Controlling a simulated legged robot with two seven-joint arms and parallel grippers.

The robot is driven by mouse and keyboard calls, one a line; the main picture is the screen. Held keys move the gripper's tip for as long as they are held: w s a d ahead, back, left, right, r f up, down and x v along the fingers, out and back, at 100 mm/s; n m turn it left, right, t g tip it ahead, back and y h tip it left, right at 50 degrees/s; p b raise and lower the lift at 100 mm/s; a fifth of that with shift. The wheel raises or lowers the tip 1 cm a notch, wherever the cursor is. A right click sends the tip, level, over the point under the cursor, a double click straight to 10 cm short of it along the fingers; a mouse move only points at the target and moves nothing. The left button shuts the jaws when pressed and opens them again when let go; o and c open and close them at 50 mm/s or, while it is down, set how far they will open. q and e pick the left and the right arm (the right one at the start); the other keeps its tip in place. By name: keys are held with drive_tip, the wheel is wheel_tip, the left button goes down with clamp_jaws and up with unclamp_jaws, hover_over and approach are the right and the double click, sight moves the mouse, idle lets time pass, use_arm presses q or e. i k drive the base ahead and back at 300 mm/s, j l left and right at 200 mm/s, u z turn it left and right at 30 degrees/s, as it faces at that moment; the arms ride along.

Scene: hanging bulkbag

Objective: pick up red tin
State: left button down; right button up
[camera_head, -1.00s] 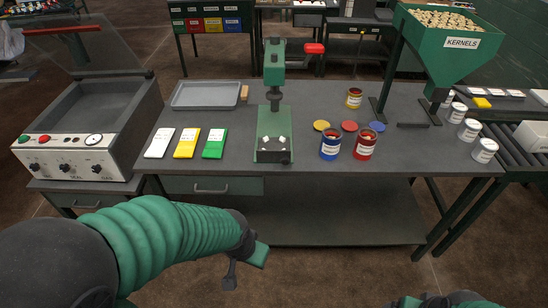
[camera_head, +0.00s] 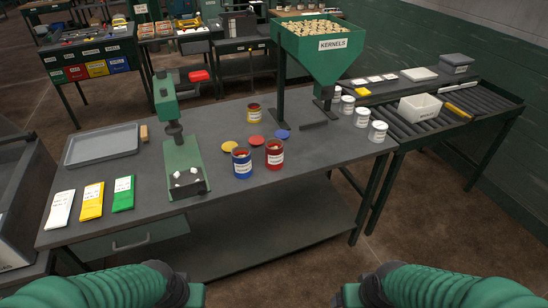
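The red tin (camera_head: 275,155) stands upright and open-topped near the front of the grey workbench (camera_head: 312,158). A blue tin (camera_head: 242,163) stands close to its left. A yellow tin (camera_head: 254,114) stands farther back. A red lid (camera_head: 256,140) lies flat behind the red tin, between a yellow lid (camera_head: 229,146) and a blue lid (camera_head: 282,134). My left gripper (camera_head: 190,296) and my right gripper (camera_head: 350,296) are at the bottom edge, in front of and below the bench, well apart from the red tin. Their fingers are cut off or hidden.
A green press (camera_head: 183,165) stands left of the tins. A kernel hopper (camera_head: 322,62) stands behind them to the right. Several white tins (camera_head: 378,131) line the bench's right end, beside a roller conveyor (camera_head: 435,118). A grey tray (camera_head: 102,145) and coloured packets lie at left.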

sight(274, 146)
drive_tip(key=i+j+u, duration=0.1)
drive_tip(key=j+u, duration=0.15)
drive_tip(key=j, duration=0.15)
drive_tip(key=i+j+u, duration=0.1)
drive_tip(key=j+u, duration=0.15)
drive_tip(key=i+l, duration=0.15)
drive_tip(key=i, duration=0.55)
drive_tip(key=j+u, duration=0.05)
